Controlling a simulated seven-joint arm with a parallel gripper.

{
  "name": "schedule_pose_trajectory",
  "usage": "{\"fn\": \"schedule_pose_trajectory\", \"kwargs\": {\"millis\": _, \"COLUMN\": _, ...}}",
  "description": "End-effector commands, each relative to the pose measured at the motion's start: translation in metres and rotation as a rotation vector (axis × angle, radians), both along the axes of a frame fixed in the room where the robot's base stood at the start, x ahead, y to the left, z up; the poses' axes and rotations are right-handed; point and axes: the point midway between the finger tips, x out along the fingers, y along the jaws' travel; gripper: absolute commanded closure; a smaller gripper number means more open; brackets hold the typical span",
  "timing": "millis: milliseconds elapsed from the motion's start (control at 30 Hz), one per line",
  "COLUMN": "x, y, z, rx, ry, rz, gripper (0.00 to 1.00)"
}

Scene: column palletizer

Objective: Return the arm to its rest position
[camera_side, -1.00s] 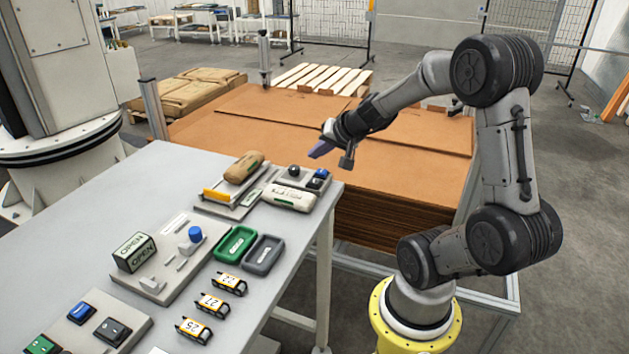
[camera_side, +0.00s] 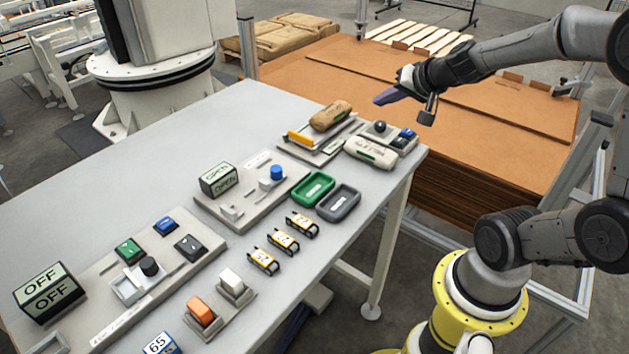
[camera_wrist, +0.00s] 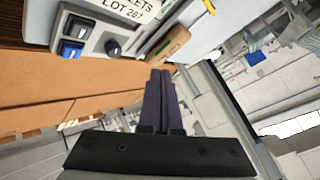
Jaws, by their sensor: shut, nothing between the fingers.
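My gripper (camera_side: 382,100) is in the air beyond the far right corner of the table, in front of the stacked brown sheets. In the wrist view my gripper (camera_wrist: 160,75) shows its two dark purple fingers together, with nothing held between them. Near that corner a brown bag (camera_side: 330,115) lies on a grey block, and a white bag (camera_side: 370,152) lies beside it. The brown bag also shows in the wrist view (camera_wrist: 168,46), past the fingertips. My gripper is apart from both bags.
The table (camera_side: 130,145) carries a green tray (camera_side: 313,188), a grey tray (camera_side: 339,202), an OPEN sign (camera_side: 218,180), an OFF sign (camera_side: 49,291) and several yellow-black numbered tags (camera_side: 283,241). A stack of brown sheets (camera_side: 480,125) stands behind the table. The air around my gripper looks clear.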

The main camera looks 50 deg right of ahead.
Motion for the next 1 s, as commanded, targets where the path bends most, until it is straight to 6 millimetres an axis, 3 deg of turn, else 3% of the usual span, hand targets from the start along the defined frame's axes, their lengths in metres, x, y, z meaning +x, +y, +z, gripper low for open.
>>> {"fn": "schedule_pose_trajectory", "kwargs": {"millis": 33, "x": 0.008, "y": 0.033, "z": 0.020, "rx": -0.042, "ry": -0.013, "rz": 0.111, "gripper": 1.00}}
{"fn": "schedule_pose_trajectory", "kwargs": {"millis": 100, "x": 0.007, "y": 0.078, "z": 0.041, "rx": -0.093, "ry": -0.017, "rz": 0.261, "gripper": 1.00}}
{"fn": "schedule_pose_trajectory", "kwargs": {"millis": 200, "x": -0.012, "y": 0.137, "z": 0.061, "rx": -0.162, "ry": 0.001, "rz": 0.471, "gripper": 1.00}}
{"fn": "schedule_pose_trajectory", "kwargs": {"millis": 300, "x": -0.045, "y": 0.183, "z": 0.069, "rx": -0.230, "ry": 0.040, "rz": 0.654, "gripper": 1.00}}
{"fn": "schedule_pose_trajectory", "kwargs": {"millis": 400, "x": -0.085, "y": 0.208, "z": 0.066, "rx": -0.305, "ry": 0.104, "rz": 0.799, "gripper": 1.00}}
{"fn": "schedule_pose_trajectory", "kwargs": {"millis": 500, "x": -0.123, "y": 0.212, "z": 0.056, "rx": -0.375, "ry": 0.191, "rz": 0.880, "gripper": 1.00}}
{"fn": "schedule_pose_trajectory", "kwargs": {"millis": 700, "x": -0.167, "y": 0.185, "z": 0.028, "rx": -0.430, "ry": 0.383, "rz": 0.859, "gripper": 1.00}}
{"fn": "schedule_pose_trajectory", "kwargs": {"millis": 1000, "x": -0.173, "y": 0.180, "z": 0.023, "rx": -0.406, "ry": 0.425, "rz": 0.825, "gripper": 1.00}}
